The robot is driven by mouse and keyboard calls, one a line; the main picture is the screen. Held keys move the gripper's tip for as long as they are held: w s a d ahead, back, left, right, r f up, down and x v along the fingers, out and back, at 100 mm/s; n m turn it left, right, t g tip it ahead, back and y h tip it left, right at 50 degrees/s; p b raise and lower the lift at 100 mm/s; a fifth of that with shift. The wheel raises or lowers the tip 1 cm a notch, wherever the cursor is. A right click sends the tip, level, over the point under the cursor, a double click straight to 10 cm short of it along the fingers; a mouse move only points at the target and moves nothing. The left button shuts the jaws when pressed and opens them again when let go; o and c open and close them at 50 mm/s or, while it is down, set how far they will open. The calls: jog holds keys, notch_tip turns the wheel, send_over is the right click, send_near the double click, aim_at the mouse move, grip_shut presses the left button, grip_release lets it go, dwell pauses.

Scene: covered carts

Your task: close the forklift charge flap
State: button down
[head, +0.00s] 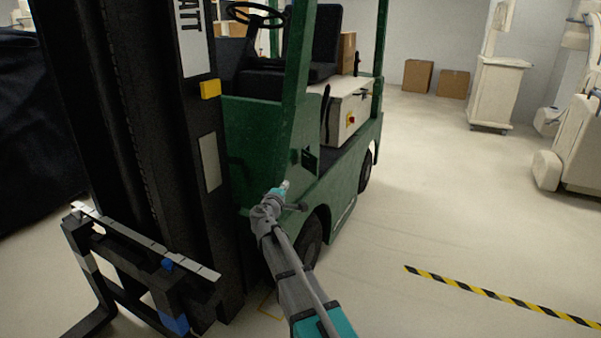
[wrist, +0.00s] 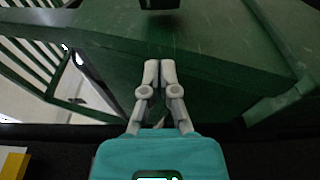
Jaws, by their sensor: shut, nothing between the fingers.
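The green forklift (head: 262,135) stands left of centre in the head view. A small dark charge port area (head: 311,160) shows on its green side, with what looks like the small flap (head: 295,156) standing out at its left edge. The flap's exact angle is too small to tell. My gripper (head: 285,185) is below and left of it, in front of the green body. In the wrist view my gripper (wrist: 159,64) is shut and empty over a green panel. A dark block (wrist: 159,4) at the top edge, cut off, may be the port or flap.
The black mast (head: 150,120) and fork carriage (head: 140,255) stand close on the left. A front wheel (head: 310,240) is beside my arm. Open floor lies to the right, with a yellow-black stripe (head: 500,297). Pale covered carts (head: 497,90) and cardboard boxes (head: 418,75) stand behind.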

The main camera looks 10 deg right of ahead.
jog(key=shift+w+a, duration=0.15)
jog(key=shift+a, duration=0.1)
send_near(306, 163)
jog(key=w+r, duration=0.1)
jog(key=shift+w+d+r, duration=0.1)
jog(key=shift+w+d, duration=0.2)
jog(key=shift+d, duration=0.5)
